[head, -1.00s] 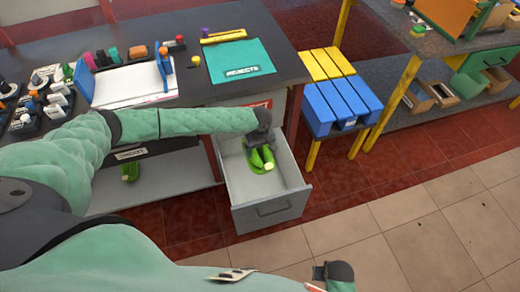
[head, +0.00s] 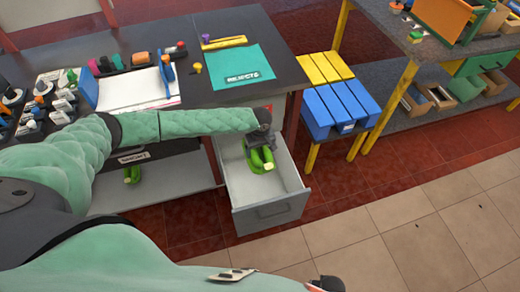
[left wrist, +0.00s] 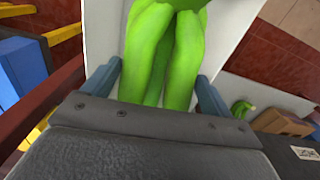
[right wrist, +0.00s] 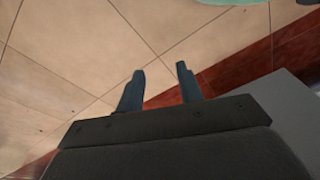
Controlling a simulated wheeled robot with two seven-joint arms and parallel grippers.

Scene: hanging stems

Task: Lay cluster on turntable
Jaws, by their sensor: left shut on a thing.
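A cluster of green bananas (head: 262,160) is in the open grey drawer. It fills the space between the fingers in the left wrist view (left wrist: 165,50). My left gripper (head: 259,143) reaches down into the drawer and is shut on the cluster; its two fingers (left wrist: 158,90) lie on either side of it. In the head view the gripper hides the cluster's far end. My right gripper (right wrist: 158,82) is open and empty, over the floor; only a bit of its arm end shows at the bottom of the head view (head: 327,284). I cannot make out a turntable.
The drawer (head: 270,214) is pulled out under the dark worktop (head: 277,55), which carries a teal "REJECTS" mat (head: 240,66) and tools. Another green cluster (head: 131,175) lies on a low shelf at left. A blue and yellow stool (head: 335,100) stands right. Tiled floor in front is clear.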

